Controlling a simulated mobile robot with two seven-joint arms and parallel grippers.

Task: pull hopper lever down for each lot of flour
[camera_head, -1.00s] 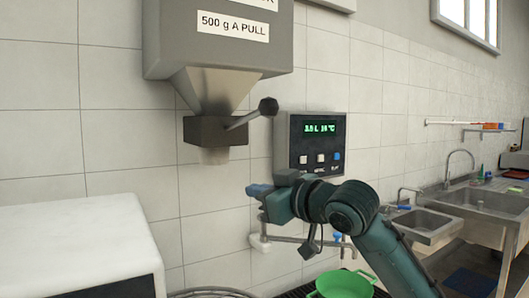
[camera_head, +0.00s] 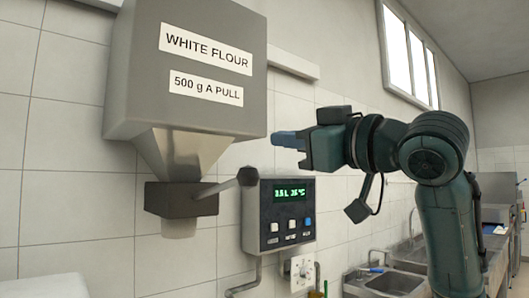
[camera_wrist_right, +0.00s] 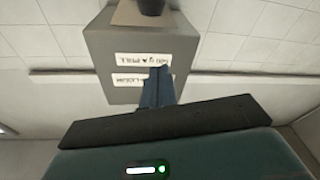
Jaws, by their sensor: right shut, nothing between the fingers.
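The grey flour hopper (camera_head: 130,90) hangs on the wall, labelled "WHITE FLOUR" and "500 g A PULL". Its dark outlet block (camera_head: 181,200) is at the bottom. The hopper lever (camera_head: 218,187) sticks out from the block to the right and slants up to a dark knob (camera_head: 247,177). My right gripper (camera_head: 277,138) is shut and empty, up and to the right of the knob in the head view, apart from it. In the right wrist view the shut fingers (camera_wrist_right: 157,85) show before the upside-down hopper (camera_wrist_right: 110,45). My left gripper is not in view.
A grey control box (camera_head: 262,222) with a green display and buttons is on the wall below the gripper. A white socket plate (camera_head: 302,272) is below it. Steel sinks (camera_head: 395,283) stand at the lower right. A white surface (camera_head: 40,290) is at the lower left.

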